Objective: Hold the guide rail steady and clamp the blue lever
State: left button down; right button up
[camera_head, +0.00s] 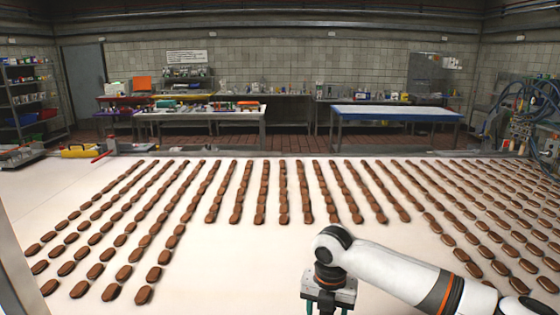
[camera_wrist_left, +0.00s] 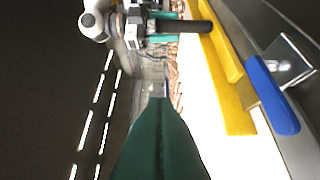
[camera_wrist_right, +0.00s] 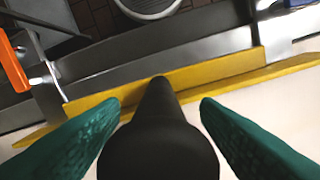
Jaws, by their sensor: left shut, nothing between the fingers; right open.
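The yellow guide rail (camera_wrist_left: 222,75) runs along the belt edge in the left wrist view; it also crosses the right wrist view (camera_wrist_right: 215,70). A black handle (camera_wrist_right: 158,130) stands at the rail, between the open green fingers of my right gripper (camera_wrist_right: 160,103), with gaps at both sides. The handle also shows in the left wrist view (camera_wrist_left: 188,26). The blue lever (camera_wrist_left: 272,95) sits on a metal bracket right of the rail. My left gripper (camera_wrist_left: 160,102) is shut and empty, left of the rail and lever. The head view shows neither rail nor blue lever clearly.
An orange lever (camera_wrist_right: 12,62) is at the left of the right wrist view. Rows of brown cream sandwiches (camera_head: 285,190) lie on the white conveyor belt (camera_head: 230,265). Worktables (camera_head: 395,115) stand beyond it. Bare belt shows at the front.

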jog(key=shift+r+p, duration=3.15)
jog(key=shift+r, duration=0.45)
jog(key=shift+f, duration=0.1)
jog(key=o, duration=0.5)
jog(key=shift+o, duration=0.2)
